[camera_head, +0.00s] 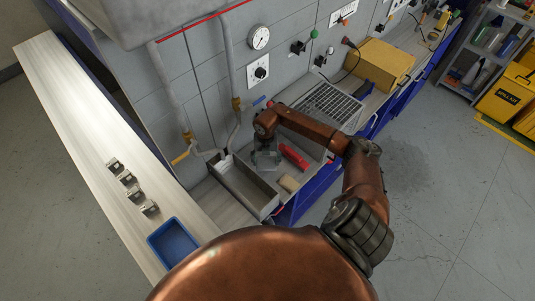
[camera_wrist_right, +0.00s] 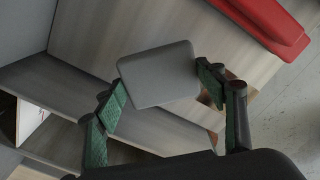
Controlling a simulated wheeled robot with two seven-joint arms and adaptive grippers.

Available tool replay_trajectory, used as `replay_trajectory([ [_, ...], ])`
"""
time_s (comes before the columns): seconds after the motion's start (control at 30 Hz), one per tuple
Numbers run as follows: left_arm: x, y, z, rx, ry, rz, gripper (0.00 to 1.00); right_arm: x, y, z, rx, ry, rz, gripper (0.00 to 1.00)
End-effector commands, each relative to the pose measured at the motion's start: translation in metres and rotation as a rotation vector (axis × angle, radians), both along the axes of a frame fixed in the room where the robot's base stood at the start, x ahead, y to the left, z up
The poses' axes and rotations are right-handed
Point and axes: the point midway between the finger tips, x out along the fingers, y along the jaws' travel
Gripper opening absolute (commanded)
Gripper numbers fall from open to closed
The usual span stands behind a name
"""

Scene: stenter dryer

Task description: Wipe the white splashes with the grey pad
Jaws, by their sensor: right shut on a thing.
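My right gripper (camera_head: 267,158) is low over the worktop beside the grey wall panel, just left of a red object. In the right wrist view the gripper (camera_wrist_right: 160,85) is shut on the grey pad (camera_wrist_right: 160,76), a flat rounded square held between its two green-lined fingers. The pad is over a grey wood-grain surface (camera_wrist_right: 185,38); whether it touches it I cannot tell. In the head view I cannot make out the pad at the gripper. I cannot make out white splashes in either view. My left gripper is not in view.
The red object (camera_head: 294,157) and a beige block (camera_head: 288,184) lie close right of the gripper. A metal trough (camera_head: 243,188) stands at its left. A blue tray (camera_head: 173,242) lies on the long bench.

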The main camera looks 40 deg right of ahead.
Motion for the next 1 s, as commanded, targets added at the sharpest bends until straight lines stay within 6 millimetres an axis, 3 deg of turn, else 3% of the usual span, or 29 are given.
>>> replay_trajectory([
  [0.17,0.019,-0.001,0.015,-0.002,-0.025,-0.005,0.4,0.001,0.0,0.02,0.0,-0.002,0.001,0.42],
  [0.43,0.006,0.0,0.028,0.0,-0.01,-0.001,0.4,0.001,-0.001,0.042,-0.001,-0.002,-0.001,0.42],
  [1.0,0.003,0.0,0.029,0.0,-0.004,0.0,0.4,0.001,0.0,0.045,-0.001,-0.002,-0.001,0.42],
])
